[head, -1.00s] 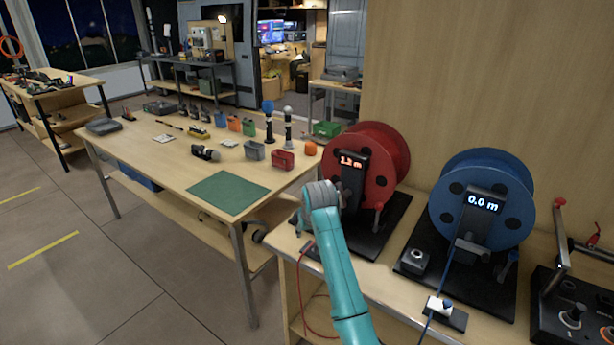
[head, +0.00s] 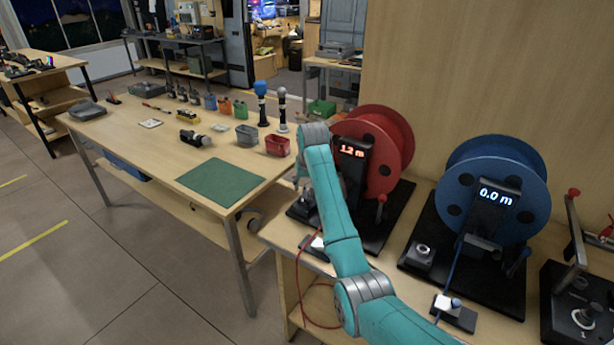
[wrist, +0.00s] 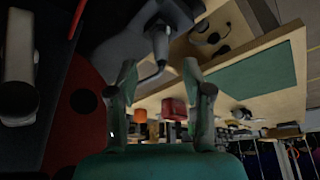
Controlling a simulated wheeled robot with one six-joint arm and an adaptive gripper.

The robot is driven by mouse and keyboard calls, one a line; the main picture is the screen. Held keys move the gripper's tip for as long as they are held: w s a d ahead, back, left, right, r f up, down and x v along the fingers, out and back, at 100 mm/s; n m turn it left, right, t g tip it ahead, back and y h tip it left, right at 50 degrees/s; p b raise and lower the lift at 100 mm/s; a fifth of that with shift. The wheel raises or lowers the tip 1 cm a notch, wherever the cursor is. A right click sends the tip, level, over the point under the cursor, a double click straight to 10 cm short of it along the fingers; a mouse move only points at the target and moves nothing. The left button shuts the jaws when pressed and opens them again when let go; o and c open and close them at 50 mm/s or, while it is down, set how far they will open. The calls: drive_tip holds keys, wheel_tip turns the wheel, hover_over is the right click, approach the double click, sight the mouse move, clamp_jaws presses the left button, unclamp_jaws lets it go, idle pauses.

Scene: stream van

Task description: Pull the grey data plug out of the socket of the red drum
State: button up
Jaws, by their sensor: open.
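The red drum (head: 400,137) stands on a black base at the back of the right-hand bench, its display reading 1.2 m. It also shows at the left of the wrist view (wrist: 62,135). My gripper (wrist: 160,72) is open, with its two fingers apart. Between and just beyond the fingertips is a small grey part, seemingly the data plug (wrist: 160,42), with a thin curved lead below it. It appears to sit against a dark grey housing (wrist: 125,38); the socket itself is not clear. I see no finger touching the plug. In the head view my arm hides the plug.
The blue drum (head: 490,180), reading 0.0 m, stands to the right. A red cable (head: 299,275) hangs over the bench front. The left table holds a green mat (head: 222,182), a red bin (head: 278,146) and microphones (head: 262,103). The floor at left is clear.

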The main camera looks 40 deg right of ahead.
sight(305, 189)
drive_tip(key=shift+x, duration=2)
clamp_jaws()
